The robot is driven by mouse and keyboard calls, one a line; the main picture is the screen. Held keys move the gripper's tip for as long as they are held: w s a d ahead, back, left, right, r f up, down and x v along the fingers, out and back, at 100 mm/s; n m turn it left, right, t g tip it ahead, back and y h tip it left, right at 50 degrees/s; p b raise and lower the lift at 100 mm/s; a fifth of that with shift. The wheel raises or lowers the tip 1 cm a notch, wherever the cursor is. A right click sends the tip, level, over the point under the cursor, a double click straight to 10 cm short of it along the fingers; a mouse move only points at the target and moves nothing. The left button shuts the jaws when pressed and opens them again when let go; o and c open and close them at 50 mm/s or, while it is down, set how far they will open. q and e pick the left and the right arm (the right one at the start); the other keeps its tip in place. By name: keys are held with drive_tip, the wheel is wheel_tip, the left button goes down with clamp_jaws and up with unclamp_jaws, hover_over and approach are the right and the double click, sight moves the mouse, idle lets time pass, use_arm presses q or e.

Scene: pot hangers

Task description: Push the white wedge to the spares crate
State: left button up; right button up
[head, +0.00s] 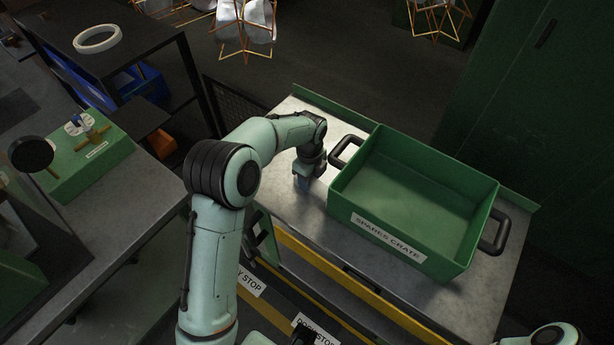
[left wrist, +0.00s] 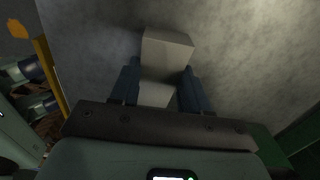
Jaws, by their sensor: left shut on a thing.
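The white wedge (left wrist: 167,50) shows in the left wrist view as a pale grey-white block on the metal table top. Its near part lies between the two dark blue fingers of my left gripper (left wrist: 160,88), which is shut on it. In the head view my left gripper (head: 302,183) points down at the table, just left of the spares crate, and I cannot make out the wedge there. The spares crate (head: 388,238) is a green open box with black handles and a white label. It looks empty. My right gripper is not in view.
The crate stands on a grey metal table (head: 300,222) with a green rear rail and a yellow front bar. Wire hangers (head: 243,35) hang at the top. A second bench (head: 140,190) with a green block (head: 95,165) stands at the left. A green cabinet (head: 530,90) is behind right.

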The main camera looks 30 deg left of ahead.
use_arm(q)
drive_tip(key=shift+d, duration=0.1)
drive_tip(key=o, duration=1.1)
wheel_tip(320, 180, up, 13)
drive_tip(key=shift+r+p, duration=0.2)
drive_tip(key=shift+p, duration=0.5)
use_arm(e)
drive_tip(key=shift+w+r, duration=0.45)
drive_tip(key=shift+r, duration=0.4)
